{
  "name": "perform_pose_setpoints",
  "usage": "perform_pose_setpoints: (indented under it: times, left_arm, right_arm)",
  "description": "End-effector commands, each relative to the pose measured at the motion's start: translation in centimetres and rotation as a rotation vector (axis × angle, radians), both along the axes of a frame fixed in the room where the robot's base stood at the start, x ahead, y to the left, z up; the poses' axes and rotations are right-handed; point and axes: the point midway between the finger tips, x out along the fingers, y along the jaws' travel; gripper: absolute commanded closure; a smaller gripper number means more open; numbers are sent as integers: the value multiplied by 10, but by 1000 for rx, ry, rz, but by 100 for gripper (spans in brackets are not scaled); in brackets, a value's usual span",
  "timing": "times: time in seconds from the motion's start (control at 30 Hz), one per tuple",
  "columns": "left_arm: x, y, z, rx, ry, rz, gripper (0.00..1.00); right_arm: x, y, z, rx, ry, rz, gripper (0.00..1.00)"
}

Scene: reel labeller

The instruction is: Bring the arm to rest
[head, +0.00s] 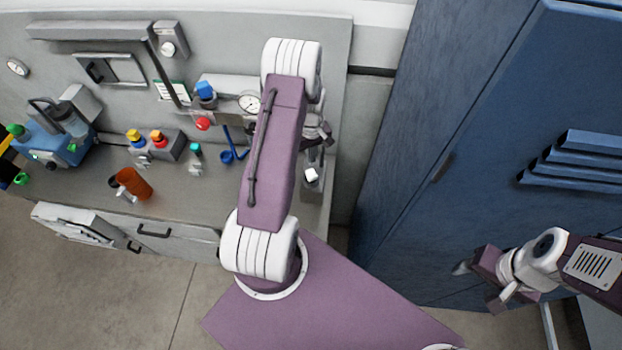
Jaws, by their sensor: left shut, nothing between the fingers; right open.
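My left arm (270,150) reaches up over the workbench, its purple link crossing the middle of the head view. My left gripper (318,132) is mostly hidden behind that link; only a dark part shows at its right edge, near the bench's right end. It is shut and holds nothing. My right gripper (477,283) is at the lower right, in front of the blue cabinet. Its jaws are apart and empty.
The grey workbench (85,185) carries an orange cup (132,184), a blue machine (62,145), colored-top buttons (157,143) and a round gauge (250,103). A small white-topped part (312,175) stands right of the link. A blue cabinet (430,120) fills the right.

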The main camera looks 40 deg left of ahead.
Motion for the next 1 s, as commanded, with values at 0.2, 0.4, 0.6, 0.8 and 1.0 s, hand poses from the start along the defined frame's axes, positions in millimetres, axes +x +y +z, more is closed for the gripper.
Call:
perform_pose_setpoints:
  times: [0.2,0.4,0.6,0.8,1.0]
  left_arm:
    - [0,0,1,-1,1,0,100]
    - [0,0,1,0,0,0,100]
    - [10,-9,-15,7,-17,-29,100]
    - [44,-77,-23,57,-171,-214,100]
    - [-28,-159,-45,61,-219,-554,100]
  right_arm:
    - [0,0,0,0,0,0,39]
    - [0,0,0,0,0,0,39]
    - [0,0,-23,0,0,0,39]
    - [0,0,-129,0,1,0,39]
    - [0,0,-213,0,1,0,39]
